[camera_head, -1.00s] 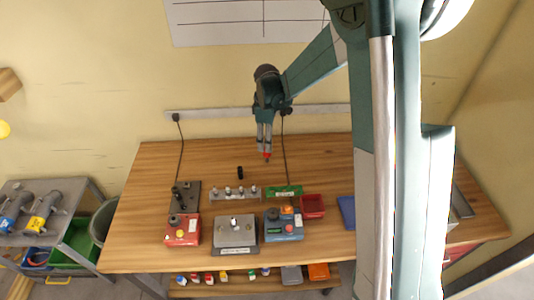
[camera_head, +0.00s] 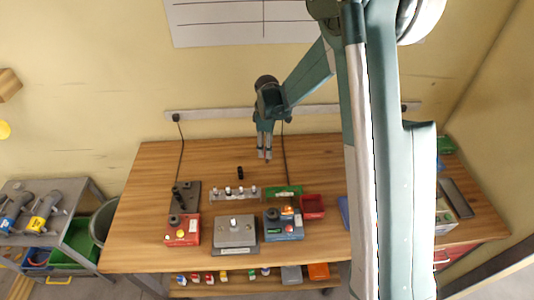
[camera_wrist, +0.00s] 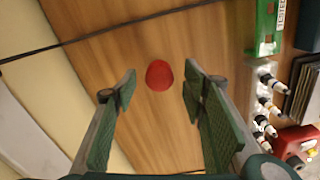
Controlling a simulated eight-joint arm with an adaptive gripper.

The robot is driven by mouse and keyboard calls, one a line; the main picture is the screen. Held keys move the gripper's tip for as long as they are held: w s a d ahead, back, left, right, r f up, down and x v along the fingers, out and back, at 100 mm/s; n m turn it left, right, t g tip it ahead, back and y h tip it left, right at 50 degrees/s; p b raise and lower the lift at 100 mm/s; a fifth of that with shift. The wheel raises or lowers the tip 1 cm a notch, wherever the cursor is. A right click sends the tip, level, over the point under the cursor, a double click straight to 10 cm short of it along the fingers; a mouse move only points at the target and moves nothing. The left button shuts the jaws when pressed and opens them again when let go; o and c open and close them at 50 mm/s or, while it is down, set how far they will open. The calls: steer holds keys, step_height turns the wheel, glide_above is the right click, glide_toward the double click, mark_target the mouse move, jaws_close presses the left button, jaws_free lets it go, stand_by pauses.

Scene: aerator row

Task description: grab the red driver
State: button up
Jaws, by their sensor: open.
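The red driver (camera_wrist: 159,75) shows in the wrist view as a rounded red end, seen nearly end-on over the wooden table. My gripper (camera_head: 264,157) is open and points down over the back middle of the table in the head view. In the wrist view, its two green-padded fingers stand on either side of the driver's red end, with visible space on both sides. I cannot tell how far the fingers reach down along it. In the head view the fingers hide the red part, and the driver's lower part is hard to make out.
A clear holder with several small bottles (camera_head: 234,193) and a green block (camera_head: 283,191) stand in front of my gripper. A small black object (camera_head: 240,173) stands to its front left. Bare wood (camera_head: 210,160) lies to the left.

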steer(key=shift+f, duration=1.5)
steer(key=c, duration=1.1)
steer(key=shift+o, duration=0.2)
steer(key=shift+r, duration=0.15)
steer(key=shift+r, duration=4.9)
